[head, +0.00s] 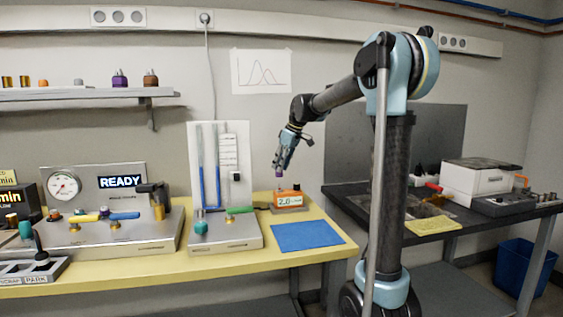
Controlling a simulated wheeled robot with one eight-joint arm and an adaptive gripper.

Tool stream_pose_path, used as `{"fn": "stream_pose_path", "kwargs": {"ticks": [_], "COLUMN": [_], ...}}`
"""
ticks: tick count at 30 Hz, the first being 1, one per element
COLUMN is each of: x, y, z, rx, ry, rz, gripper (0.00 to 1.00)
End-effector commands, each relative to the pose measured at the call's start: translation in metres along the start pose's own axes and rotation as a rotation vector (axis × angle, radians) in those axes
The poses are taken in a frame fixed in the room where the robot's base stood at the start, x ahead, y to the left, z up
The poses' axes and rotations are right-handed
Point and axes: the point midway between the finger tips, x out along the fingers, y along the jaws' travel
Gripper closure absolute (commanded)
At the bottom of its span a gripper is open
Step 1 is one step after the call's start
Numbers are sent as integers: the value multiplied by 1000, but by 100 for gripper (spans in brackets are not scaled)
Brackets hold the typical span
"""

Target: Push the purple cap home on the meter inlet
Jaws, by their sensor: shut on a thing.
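The small orange meter (289,201) stands on the yellow bench, with a pale display reading about 2.0. A small dark stub, perhaps its inlet, shows on its top. My gripper (279,168) points down above the meter's left part. It is shut on the small purple cap (278,173), which shows at the fingertips. The cap appears a little above the meter and apart from it. The exact gap and how well it lines up with the inlet are too small to tell.
A blue mat (307,236) lies in front of the meter. Left of it stands a metal base (225,237) with a white tube panel, a green handle and a teal knob. Further left is a panel (110,240) with a gauge and a READY display. A dark side table (440,233) is right.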

Motion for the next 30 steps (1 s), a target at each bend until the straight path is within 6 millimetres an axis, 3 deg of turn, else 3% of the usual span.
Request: {"fn": "stream_pose_path", "kwargs": {"ticks": [10, 30], "x": [16, 18], "y": [2, 1], "z": [9, 10], "rx": [3, 3], "ry": [0, 0], "rz": [1, 1], "gripper": [95, 95]}}
